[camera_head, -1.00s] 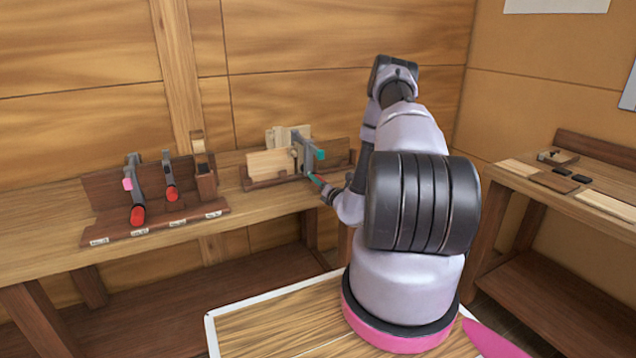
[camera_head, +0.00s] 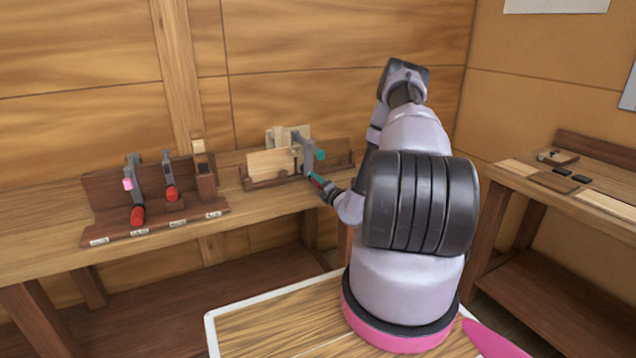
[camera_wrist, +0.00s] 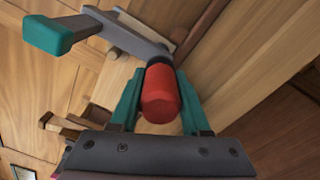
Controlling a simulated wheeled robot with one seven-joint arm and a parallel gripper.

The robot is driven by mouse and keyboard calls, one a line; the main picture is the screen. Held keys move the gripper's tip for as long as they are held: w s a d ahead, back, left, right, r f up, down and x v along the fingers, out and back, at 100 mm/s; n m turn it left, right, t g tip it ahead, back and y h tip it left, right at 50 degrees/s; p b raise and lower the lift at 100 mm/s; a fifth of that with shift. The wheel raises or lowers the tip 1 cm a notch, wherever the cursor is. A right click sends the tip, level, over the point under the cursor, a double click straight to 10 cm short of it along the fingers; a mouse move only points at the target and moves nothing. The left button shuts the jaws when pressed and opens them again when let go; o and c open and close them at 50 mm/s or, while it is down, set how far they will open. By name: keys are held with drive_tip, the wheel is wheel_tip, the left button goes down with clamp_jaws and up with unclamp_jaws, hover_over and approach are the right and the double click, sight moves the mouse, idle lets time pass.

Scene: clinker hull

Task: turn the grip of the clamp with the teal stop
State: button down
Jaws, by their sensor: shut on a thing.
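The clamp with the teal stop has a grey bar (camera_head: 309,160) and stands at the holder on the back bench. Its teal stop (camera_head: 320,155) faces right in the head view and shows large at the upper left of the wrist view (camera_wrist: 52,36). Its red grip (camera_wrist: 160,92) points towards the wrist camera. My gripper (camera_wrist: 160,84) has teal fingers on both sides of the red grip and is shut on it. In the head view my gripper (camera_head: 317,178) is small and partly blends with the grip. The clamp's far jaw is partly hidden.
Light boards (camera_head: 270,162) stand in the dark wooden holder (camera_head: 262,183). To the left, a rack (camera_head: 160,225) carries a clamp with a pink stop (camera_head: 128,184), another red-gripped clamp (camera_head: 170,180) and a wooden one (camera_head: 204,172). A side bench (camera_head: 600,190) stands at right.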

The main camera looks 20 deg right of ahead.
drive_tip(key=shift+s+f, duration=0.15)
drive_tip(key=c, duration=0.5)
unclamp_jaws()
drive_tip(key=shift+c, duration=0.2)
drive_tip(key=shift+o, duration=0.8)
drive_tip(key=s, duration=1)
drive_tip(key=shift+s+d, duration=0.35)
